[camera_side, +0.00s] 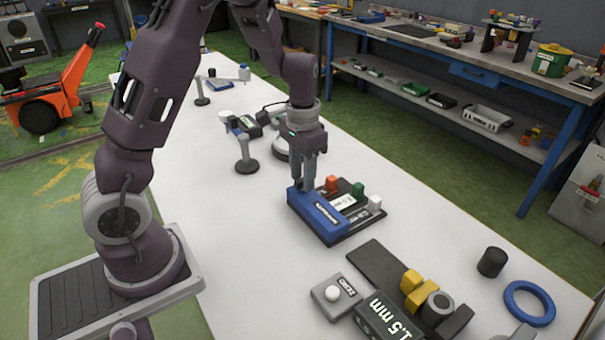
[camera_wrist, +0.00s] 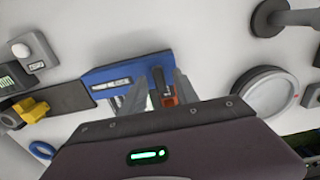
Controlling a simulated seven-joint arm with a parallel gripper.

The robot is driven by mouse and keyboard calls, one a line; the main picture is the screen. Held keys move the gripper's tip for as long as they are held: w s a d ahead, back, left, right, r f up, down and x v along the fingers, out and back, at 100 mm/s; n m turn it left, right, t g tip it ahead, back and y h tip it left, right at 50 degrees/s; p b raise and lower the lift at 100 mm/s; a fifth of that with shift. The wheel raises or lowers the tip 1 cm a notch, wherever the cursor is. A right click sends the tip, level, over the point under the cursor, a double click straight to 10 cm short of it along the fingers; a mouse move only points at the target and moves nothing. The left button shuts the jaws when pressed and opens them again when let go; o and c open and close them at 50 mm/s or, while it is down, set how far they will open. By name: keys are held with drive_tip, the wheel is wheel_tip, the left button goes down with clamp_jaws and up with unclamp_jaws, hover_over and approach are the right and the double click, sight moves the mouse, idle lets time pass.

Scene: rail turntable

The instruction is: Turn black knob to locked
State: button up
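A blue block (camera_side: 318,212) with white lettering sits along the near-left side of a dark base (camera_side: 372,222) on the white table. My gripper (camera_side: 304,188) points down at the block's far end. In the wrist view, the blue block (camera_wrist: 108,72) lies beyond my gripper (camera_wrist: 160,73), whose two fingers stand apart. A small upright black piece (camera_wrist: 158,77) shows between them; it may be the black knob, but I cannot tell whether the fingers touch it. Its setting and any locked mark are not readable.
Orange (camera_side: 332,184), green (camera_side: 357,190) and white (camera_side: 375,203) pieces stand on the dark base beside my fingers. A fixture with yellow blocks (camera_side: 411,282), a black cylinder (camera_side: 492,262) and a blue ring (camera_side: 530,303) are nearer the front right. A stand (camera_side: 246,160) rises behind left.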

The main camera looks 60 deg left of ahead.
clamp_jaws()
drive_tip(key=shift+n, duration=0.3)
drive_tip(key=n, duration=0.3)
drive_tip(key=shift+n, duration=0.4)
drive_tip(key=n, duration=0.9)
drive_tip(key=shift+n, duration=2.2)
